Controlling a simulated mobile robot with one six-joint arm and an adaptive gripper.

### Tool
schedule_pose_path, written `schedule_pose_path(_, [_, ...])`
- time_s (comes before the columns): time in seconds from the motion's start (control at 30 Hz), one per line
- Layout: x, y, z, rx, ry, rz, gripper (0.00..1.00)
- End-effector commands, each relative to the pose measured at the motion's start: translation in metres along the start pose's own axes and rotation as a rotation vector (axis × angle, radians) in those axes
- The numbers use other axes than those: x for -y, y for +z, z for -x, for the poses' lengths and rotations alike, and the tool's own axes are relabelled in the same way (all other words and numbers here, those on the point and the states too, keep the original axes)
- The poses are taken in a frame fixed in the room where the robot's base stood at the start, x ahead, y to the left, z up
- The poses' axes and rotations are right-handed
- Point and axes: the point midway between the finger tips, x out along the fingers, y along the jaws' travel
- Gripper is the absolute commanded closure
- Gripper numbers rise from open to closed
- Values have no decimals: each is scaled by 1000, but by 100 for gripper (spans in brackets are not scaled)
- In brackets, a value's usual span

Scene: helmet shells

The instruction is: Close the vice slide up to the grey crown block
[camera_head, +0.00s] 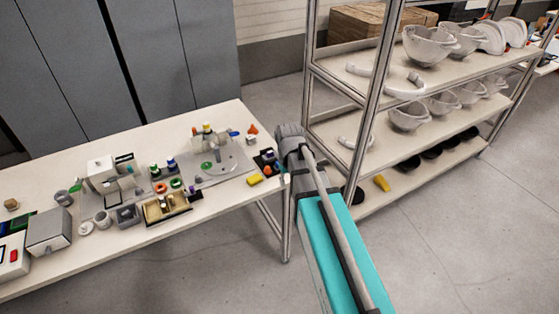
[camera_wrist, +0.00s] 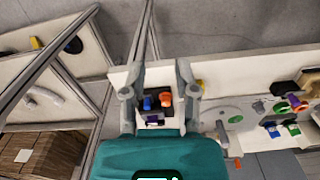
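My gripper (camera_wrist: 160,67) shows in the wrist view with its two grey fingers spread apart and nothing held between them. Below and between the fingers is a small black tray (camera_wrist: 154,116) with blue, orange and purple pieces. It also shows in the head view (camera_head: 266,162), at the right end of the table, close to my arm. In the head view my gripper's fingers cannot be made out. A small grey block-like fixture (camera_head: 128,215) stands at the front of the table; I cannot tell whether it is the vice. The grey crown block cannot be told apart for sure.
The white table (camera_head: 165,235) is crowded with small parts, a grey plate (camera_head: 228,170), a wooden parts box (camera_head: 167,212) and a grey box (camera_head: 48,232). A metal-framed shelf (camera_head: 345,62) with white helmet shells stands at the right. The floor in front is clear.

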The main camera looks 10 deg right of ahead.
Motion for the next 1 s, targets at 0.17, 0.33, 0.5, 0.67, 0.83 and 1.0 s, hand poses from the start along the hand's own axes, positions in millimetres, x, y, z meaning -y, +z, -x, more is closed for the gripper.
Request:
schedule_pose_path(0.17, [-19,-91,18,0,0,163,61])
schedule_pose_path(0.33, [-32,-153,28,0,0,304,61])
schedule_pose_path(0.5, [-40,-188,32,0,0,392,61])
schedule_pose_path(0.67, [-42,-196,33,0,0,420,61])
schedule_pose_path(0.83, [-42,-195,33,-1,0,421,61])
schedule_pose_path(1.0, [-42,-195,32,-1,0,419,61])
